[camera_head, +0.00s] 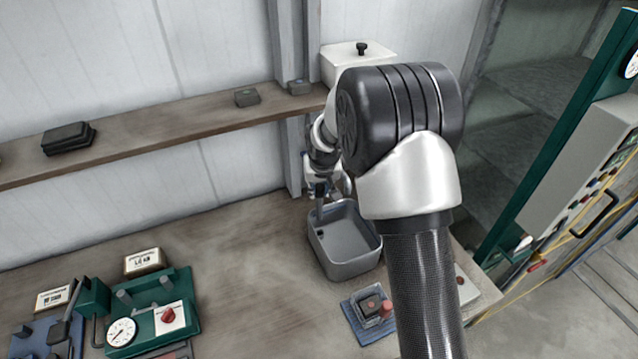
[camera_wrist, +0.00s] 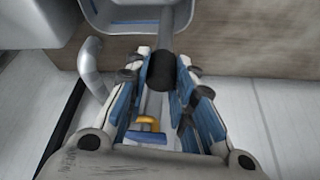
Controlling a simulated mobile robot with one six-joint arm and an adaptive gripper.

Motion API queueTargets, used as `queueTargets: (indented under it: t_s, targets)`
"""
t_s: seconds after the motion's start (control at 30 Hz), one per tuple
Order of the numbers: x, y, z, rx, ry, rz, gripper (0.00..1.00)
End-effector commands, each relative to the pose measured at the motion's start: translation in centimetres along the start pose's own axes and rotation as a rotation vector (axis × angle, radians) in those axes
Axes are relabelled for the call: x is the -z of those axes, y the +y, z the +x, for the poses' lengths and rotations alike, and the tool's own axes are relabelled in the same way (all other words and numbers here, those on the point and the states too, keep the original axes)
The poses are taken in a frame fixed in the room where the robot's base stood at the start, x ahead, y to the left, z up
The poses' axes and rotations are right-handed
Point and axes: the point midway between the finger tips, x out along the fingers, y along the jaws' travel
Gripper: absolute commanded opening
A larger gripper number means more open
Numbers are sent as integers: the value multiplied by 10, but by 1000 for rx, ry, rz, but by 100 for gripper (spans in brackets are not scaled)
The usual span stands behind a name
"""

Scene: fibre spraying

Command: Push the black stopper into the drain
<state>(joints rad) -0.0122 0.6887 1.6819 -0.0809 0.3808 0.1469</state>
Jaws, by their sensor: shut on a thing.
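The grey basin (camera_head: 345,262) stands on the bench, open at the top. A small dark spot (camera_head: 320,233) shows on its floor at the left; I cannot tell whether it is the stopper or the open drain. My gripper (camera_head: 321,188) is above the basin's back left side, partly hidden by my arm. In the wrist view, the blue-padded fingers of my gripper (camera_wrist: 172,78) are shut on the black end of a grey rod (camera_wrist: 166,35). The rod reaches away from the fingers to the basin (camera_wrist: 125,16). Its far tip is hard to make out.
A white tank (camera_head: 350,58) stands behind my arm. A shelf (camera_head: 150,130) with a dark block (camera_head: 68,138) runs along the wall. A blue fixture (camera_head: 370,312) sits in front of the basin, a green gauge unit (camera_head: 150,310) to the left. The bench between is clear.

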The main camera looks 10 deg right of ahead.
Motion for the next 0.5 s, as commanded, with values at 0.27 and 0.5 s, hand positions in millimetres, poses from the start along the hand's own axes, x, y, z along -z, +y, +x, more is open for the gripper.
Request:
queueTargets:
  t_s: [0.27, 0.5]
  targets:
    - [0, 0, 0, 0, 1, 0, 0]
    - [-3, 0, 8, 0, 0, 0, 0]
